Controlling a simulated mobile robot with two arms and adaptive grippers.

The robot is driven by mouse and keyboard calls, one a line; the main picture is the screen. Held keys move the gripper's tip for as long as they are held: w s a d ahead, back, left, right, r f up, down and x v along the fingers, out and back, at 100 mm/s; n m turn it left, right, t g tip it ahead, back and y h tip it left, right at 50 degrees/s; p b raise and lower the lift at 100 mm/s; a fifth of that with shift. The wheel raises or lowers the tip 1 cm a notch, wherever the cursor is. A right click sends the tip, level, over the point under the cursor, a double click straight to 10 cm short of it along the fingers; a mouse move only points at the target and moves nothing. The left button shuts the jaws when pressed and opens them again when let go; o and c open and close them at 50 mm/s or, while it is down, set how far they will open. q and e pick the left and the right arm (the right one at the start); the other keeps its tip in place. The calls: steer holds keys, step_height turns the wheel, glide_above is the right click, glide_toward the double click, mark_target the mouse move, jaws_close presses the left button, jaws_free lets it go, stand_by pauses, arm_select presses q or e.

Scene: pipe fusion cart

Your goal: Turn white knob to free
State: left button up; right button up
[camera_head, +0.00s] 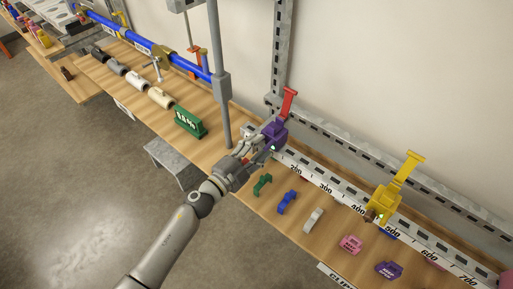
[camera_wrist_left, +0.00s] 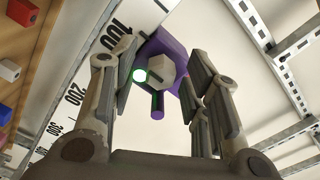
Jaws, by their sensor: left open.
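The purple clamp block (camera_head: 273,133) with a red lever sits at the left end of the ruled rail. In the left wrist view the purple block (camera_wrist_left: 175,47) carries a pale, many-sided knob (camera_wrist_left: 161,70). A purple peg (camera_wrist_left: 158,106) sticks out just below the knob. A small lit green spot (camera_wrist_left: 139,76) is at the knob's left. My left gripper (camera_head: 260,142) is open and faces the block. Its fingers (camera_wrist_left: 152,85) stand on either side of the knob, with a visible gap on both sides. The knob's label, if any, cannot be read.
A yellow clamp (camera_head: 384,199) stands farther right on the ruled rail (camera_head: 340,188). Several small coloured clips, including a green one (camera_head: 262,184), lie on the wooden table in front.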

arm_select(q)
jaws_close()
steer(key=shift+r+n+p, duration=0.15)
steer(key=shift+n+p, duration=0.9)
steer(key=shift+n, duration=0.05)
steer(key=shift+n+p, duration=0.45)
steer(key=shift+n, duration=0.55)
steer(key=shift+f, duration=0.2)
jaws_free()
